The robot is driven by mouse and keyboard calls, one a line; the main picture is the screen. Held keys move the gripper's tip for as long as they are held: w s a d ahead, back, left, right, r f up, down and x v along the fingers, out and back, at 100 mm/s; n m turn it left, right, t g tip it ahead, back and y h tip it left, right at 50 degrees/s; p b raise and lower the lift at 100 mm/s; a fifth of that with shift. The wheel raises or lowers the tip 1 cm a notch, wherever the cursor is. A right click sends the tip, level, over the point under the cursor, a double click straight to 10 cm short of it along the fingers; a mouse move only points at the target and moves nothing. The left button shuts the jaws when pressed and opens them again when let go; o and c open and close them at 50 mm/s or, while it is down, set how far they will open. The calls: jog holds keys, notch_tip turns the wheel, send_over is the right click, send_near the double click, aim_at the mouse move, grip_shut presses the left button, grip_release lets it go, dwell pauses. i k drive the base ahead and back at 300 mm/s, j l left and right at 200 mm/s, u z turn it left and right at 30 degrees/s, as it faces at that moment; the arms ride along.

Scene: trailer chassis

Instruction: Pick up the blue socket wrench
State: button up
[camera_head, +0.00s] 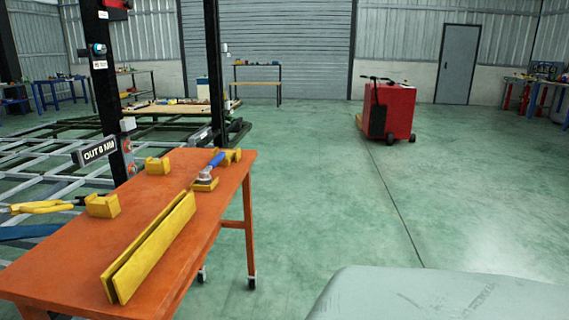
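The blue socket wrench (216,160) is at the far right part of the orange table (135,222). Its blue handle points away and to the right, and its grey head is at the near end. It appears to rest on a yellow block (204,185), tilted upward; exact contact is too small to tell. Another yellow block (233,155) stands just behind it to the right. My gripper is not in view.
A long yellow channel (150,248) lies across the table's front. A dark post stands behind the table.

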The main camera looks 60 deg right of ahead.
aim_at(204, 179)
jog(key=z, duration=1.45)
jog(key=u, duration=0.3)
jog(key=i+l+u, duration=0.15)
jog(key=l+u, duration=0.15)
jog(key=i+l+u, duration=0.1)
jog(key=l+u, duration=0.15)
jog(key=i+l+u, duration=0.1)
jog(key=l+u, duration=0.2)
jog(key=i+l+u, duration=0.1)
jog(key=l+u, duration=0.2)
jog(key=l, duration=1.05)
jog(key=l+u, duration=0.1)
jog(key=l, duration=1.15)
jog(key=i+l, duration=0.1)
jog(key=l, duration=0.3)
jog(key=i+l, duration=0.15)
jog(key=l, duration=0.3)
jog(key=i+l, duration=0.1)
jog(key=l, duration=0.3)
jog(key=i+l, duration=0.2)
